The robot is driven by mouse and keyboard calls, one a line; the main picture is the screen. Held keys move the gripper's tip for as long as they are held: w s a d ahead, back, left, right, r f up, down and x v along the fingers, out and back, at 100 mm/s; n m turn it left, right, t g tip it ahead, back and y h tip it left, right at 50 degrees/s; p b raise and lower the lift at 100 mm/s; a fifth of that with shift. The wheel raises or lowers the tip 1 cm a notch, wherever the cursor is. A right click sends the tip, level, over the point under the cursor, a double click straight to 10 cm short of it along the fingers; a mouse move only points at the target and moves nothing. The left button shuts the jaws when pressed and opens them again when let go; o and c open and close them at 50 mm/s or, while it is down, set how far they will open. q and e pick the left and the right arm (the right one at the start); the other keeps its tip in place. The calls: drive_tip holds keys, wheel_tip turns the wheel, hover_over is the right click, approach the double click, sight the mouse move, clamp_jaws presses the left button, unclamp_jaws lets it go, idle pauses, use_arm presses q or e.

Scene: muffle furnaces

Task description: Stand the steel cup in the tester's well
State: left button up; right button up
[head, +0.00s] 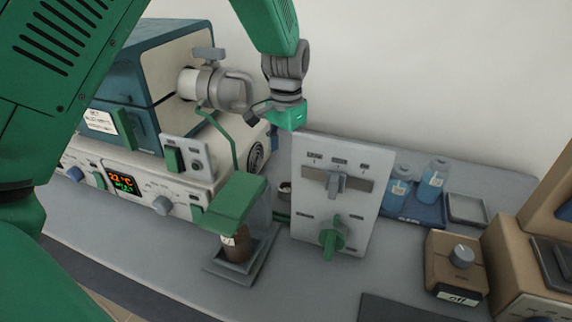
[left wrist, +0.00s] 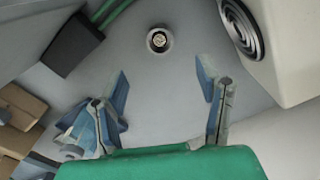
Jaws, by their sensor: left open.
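A small round grey cup (head: 284,188) stands on the bench between the furnace unit and an upright white panel (head: 330,195). The left wrist view shows the steel cup (left wrist: 159,40) from above, with pale contents inside. The cup lies beyond the fingertips. I cannot tell which device is the tester, and no empty well is clearly visible. My right gripper is not in view.
A furnace (head: 175,75) sits on a control unit with a lit display (head: 122,182). A brown jar (head: 236,245) stands under a green-topped stand (head: 238,202). Blue bottles (head: 432,180), an empty grey tray (head: 467,208) and a brown knob box (head: 456,262) stand right.

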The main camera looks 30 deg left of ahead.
use_arm(q)
drive_tip(key=w+d+r+m+g+y+p, duration=0.1)
drive_tip(key=w+d+m+g+y+p, duration=0.2)
drive_tip(key=m+p, duration=0.5)
hover_over(285, 190)
drive_tip(key=w+d, duration=0.2)
drive_tip(key=shift+m+y, duration=0.3)
wheel_tip(285, 190, down, 7)
drive_tip(key=shift+f, duration=0.1)
drive_tip(key=shift+p+x, duration=0.3)
drive_tip(key=shift+x, duration=2.65)
drive_tip(key=c, duration=1.3)
clamp_jaws()
